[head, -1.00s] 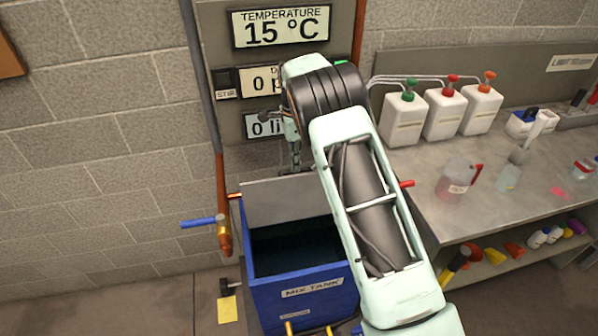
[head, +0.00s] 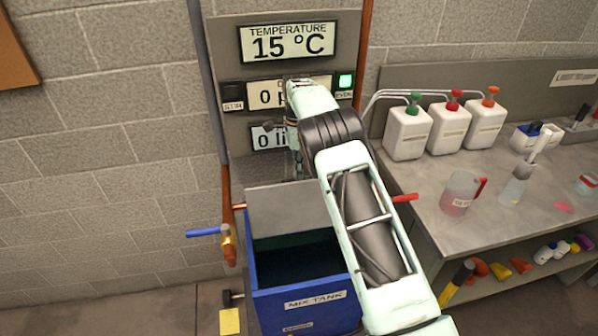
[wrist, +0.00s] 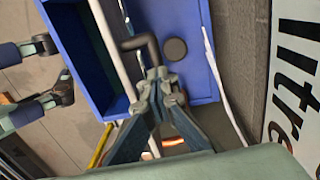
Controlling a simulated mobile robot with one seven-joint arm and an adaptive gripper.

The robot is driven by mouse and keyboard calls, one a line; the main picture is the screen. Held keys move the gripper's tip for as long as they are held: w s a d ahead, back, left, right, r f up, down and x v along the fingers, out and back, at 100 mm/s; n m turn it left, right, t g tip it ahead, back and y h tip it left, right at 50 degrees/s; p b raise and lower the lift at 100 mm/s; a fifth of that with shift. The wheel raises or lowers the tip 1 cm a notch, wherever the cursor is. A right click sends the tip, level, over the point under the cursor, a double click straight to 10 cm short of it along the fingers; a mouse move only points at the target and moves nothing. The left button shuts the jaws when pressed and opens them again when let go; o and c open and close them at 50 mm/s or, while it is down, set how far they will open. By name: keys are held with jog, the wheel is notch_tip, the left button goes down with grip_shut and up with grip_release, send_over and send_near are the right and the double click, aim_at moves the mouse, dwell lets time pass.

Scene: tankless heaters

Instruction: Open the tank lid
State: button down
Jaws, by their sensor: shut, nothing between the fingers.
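The blue mix tank (head: 258,283) stands below the display panel, its dark inside showing from above. Its lid (head: 288,211) stands raised at the back of the opening, grey inner face toward the head camera. In the wrist view, the lid's blue outer face (wrist: 203,62) carries a black bent handle (wrist: 142,43) and a dark round disc. My gripper (head: 297,165) hangs behind the lid's top edge, partly hidden by my arm. In the wrist view my gripper (wrist: 160,76) is shut and empty beside the handle; contact is unclear.
A blue-handled valve (head: 205,232) on a copper pipe sticks out left of the tank. A red lever (head: 404,198) is right of my forearm. The right bench (head: 432,235) holds white bottles and a jug (head: 461,193). The left wall side is clear.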

jog(key=shift+s+a+f, duration=0.1)
jog(key=shift+s+f, duration=0.05)
jog(key=shift+f, duration=0.45)
jog(key=shift+s+f, duration=0.1)
jog(key=shift+f, duration=0.5)
jog(key=c, duration=2)
grip_release()
jog(key=shift+w+a+f, duration=0.1)
jog(key=shift+w+f, duration=0.15)
jog(key=shift+o, duration=0.5)
jog(key=shift+r, duration=0.1)
jog(key=r, duration=0.8)
jog(key=w+r, duration=0.1)
jog(key=r, duration=0.3)
jog(key=shift+r, duration=0.25)
jog(key=shift+c, duration=0.3)
